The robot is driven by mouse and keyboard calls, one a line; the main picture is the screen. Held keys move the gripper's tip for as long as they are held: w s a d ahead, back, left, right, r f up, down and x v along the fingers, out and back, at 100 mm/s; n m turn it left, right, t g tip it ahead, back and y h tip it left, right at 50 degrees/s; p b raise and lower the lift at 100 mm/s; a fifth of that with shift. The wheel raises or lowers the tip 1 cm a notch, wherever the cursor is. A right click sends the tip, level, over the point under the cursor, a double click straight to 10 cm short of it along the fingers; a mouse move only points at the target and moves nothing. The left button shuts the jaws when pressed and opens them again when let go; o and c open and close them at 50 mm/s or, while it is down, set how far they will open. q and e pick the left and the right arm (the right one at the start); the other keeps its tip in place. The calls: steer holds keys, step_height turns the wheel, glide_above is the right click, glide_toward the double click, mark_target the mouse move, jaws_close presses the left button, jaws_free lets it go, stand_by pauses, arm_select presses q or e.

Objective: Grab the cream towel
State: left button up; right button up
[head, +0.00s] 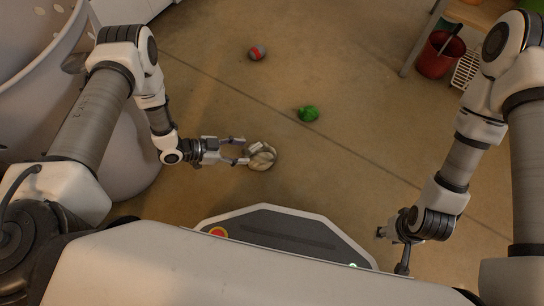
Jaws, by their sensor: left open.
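The cream towel (263,156) is a small crumpled bundle on the floor near the middle of the head view. My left gripper (246,151) comes in from the left with its fingers apart, and its fingertips are at the left side of the towel. Whether the fingertips touch it I cannot tell. My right gripper (391,250) is low at the right, beside my base and far from the towel. Its fingers are partly hidden and small, so their opening is unclear.
A red and grey ball-like item (257,53) and a green crumpled item (308,114) lie on the floor beyond the towel. A large pale basket (40,45) stands at the left. A red bucket (440,55) is beside a shelf at the upper right. The middle floor is mostly clear.

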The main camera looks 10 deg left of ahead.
mark_target(259, 155)
arm_select(q)
steer(key=d+f+b, duration=0.1)
steer(key=b, duration=0.1)
steer(key=w+d+f+b, duration=0.1)
steer(key=d+f, duration=0.1)
steer(key=w+d+f+b, duration=0.1)
steer(key=d+f+b, duration=0.1)
steer(key=shift+w+d+f+b, duration=0.2)
steer(key=shift+b, duration=0.15)
steer(key=shift+w+d, duration=0.1)
steer(key=shift+d, duration=0.1)
steer(key=shift+r, duration=0.15)
jaws_close()
arm_select(e)
step_height(259, 155, down, 7)
steer(key=w, duration=0.1)
